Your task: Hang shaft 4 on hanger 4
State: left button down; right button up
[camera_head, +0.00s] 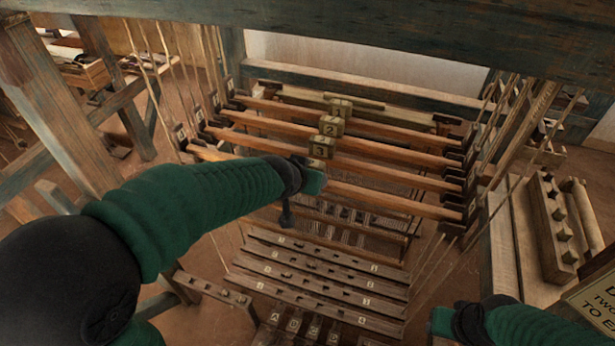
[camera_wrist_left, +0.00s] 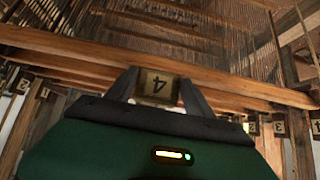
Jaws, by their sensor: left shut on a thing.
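Shaft 4 (camera_head: 380,197) is the nearest long wooden bar of the set in the head view. Its block marked 4 (camera_wrist_left: 157,87) sits between the two fingers of my left gripper (camera_wrist_left: 158,88), which is shut on it. In the head view my left gripper (camera_head: 312,184) covers that block. The shaft's ends lie close to the hanging cords at both sides; I cannot tell whether they rest in hanger 4. Numbered hanger tags (camera_head: 181,132) show at the left. My right gripper (camera_head: 441,321) is low at the right, its fingers not clear.
Shafts 1 (camera_head: 390,128), 2 (camera_head: 385,148) and 3 (camera_head: 390,173) hang behind, parallel and closely spaced. Several numbered treadle-like bars (camera_head: 320,270) lie below. A heavy beam (camera_head: 350,35) crosses above. A wooden bench (camera_head: 515,245) stands at the right.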

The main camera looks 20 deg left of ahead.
pick_arm(q)
jog(key=shift+c, duration=1.4)
grip_release()
pick_arm(e)
jog(key=p+v, duration=0.3)
jog(key=shift+w+r, duration=0.25)
jog(key=shift+r, duration=0.05)
pick_arm(q)
jog(key=p+v, duration=0.7)
jog(key=v, duration=0.9)
jog(key=shift+s+d+r, duration=0.15)
jog(key=shift+s+r, duration=0.05)
jog(key=shift+r, duration=0.05)
pick_arm(e)
jog(key=w+v, duration=0.1)
jog(key=v, duration=0.5)
jog(key=shift+w+r, duration=0.3)
jog(key=shift+r, duration=0.1)
